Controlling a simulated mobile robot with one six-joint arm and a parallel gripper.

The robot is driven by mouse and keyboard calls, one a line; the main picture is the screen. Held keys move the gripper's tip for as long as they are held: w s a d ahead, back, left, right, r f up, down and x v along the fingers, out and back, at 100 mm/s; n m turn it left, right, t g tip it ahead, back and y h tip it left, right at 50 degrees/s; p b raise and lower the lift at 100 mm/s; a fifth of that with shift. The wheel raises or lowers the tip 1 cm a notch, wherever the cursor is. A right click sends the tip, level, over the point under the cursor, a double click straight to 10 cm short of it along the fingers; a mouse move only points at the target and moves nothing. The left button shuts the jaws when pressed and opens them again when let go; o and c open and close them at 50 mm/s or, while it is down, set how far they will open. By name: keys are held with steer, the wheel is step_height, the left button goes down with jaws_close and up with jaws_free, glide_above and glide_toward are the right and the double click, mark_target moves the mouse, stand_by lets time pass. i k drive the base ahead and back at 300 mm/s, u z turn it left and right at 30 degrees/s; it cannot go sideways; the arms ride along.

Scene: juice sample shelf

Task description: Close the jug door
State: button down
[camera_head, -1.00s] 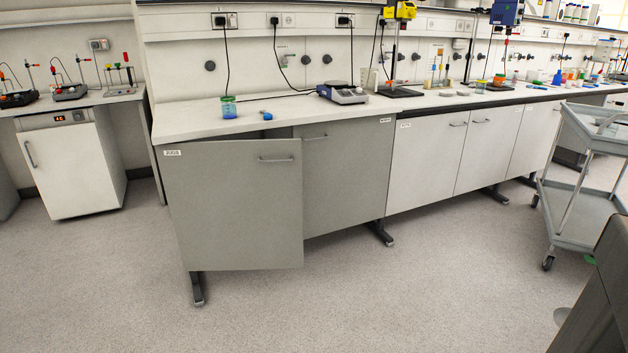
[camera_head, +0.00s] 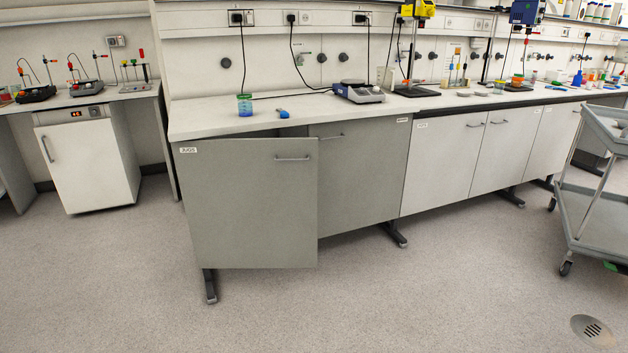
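The jug door (camera_head: 248,205) is a grey cabinet door with a small "JUGS" label (camera_head: 188,150) at its upper left. It hangs partly open under the left end of the bench. Its right edge stands out toward me, in front of the neighbouring grey door (camera_head: 362,178). A dark gap shows above its top edge. A metal bar handle (camera_head: 292,157) sits near its upper right corner. The inside of the cabinet is hidden. My gripper is not in view.
The floor (camera_head: 400,300) in front of the door is clear. A grey trolley (camera_head: 590,215) stands at the right, and a round floor drain (camera_head: 593,329) lies at lower right. A white under-counter unit (camera_head: 85,160) stands at left. A blue-filled jar (camera_head: 245,105) stands on the bench.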

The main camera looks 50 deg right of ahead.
mark_target(249, 203)
steer(key=u, duration=0.05)
steer(key=i, duration=1)
steer(key=z, duration=0.05)
